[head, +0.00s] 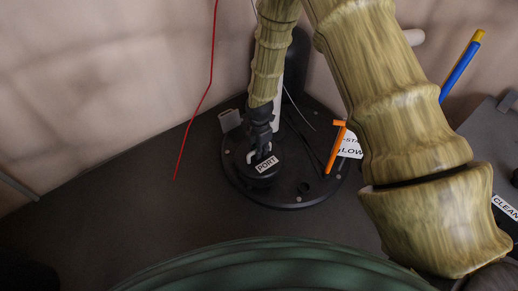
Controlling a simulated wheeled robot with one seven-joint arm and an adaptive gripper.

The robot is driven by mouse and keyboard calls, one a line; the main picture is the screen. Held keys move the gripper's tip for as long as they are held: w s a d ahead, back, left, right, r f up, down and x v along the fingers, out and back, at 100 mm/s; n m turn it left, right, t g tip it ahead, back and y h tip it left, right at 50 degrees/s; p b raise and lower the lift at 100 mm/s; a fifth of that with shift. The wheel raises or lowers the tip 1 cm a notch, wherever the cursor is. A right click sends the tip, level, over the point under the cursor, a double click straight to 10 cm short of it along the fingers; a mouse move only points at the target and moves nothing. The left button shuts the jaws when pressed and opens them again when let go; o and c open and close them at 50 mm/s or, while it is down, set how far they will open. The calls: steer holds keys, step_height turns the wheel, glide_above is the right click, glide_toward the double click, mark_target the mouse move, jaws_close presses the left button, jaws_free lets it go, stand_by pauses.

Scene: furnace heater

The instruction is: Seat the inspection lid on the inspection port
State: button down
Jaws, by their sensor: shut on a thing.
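The inspection lid (259,180) looks like a small dark disc with a pale loop handle, low on the dark round base plate (290,200) in the head view. A white "PORT" label (267,164) shows at the disc; I cannot tell whether it belongs to the lid or the port. My gripper (263,149) points down from above and is shut on the lid's handle. The inspection port's opening is hidden under the lid and gripper. I cannot tell whether the lid touches the port or sits level.
An orange handle (336,143) and a partly hidden white label (351,146) stand right of the lid. A grey block (229,119) is at the plate's left rim. A red wire (205,92) hangs at left. My arm covers the right side. Dark floor left of the plate is clear.

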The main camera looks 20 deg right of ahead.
steer(key=shift+f+b, duration=0.45)
steer(key=shift+f, duration=2)
steer(key=shift+p, duration=1.4)
steer(key=shift+f+b, duration=0.35)
steer(key=shift+f, duration=0.85)
stand_by(0.6)
steer(key=c, duration=1.4)
jaws_free()
step_height(320, 180, up, 10)
steer(key=shift+r, duration=1)
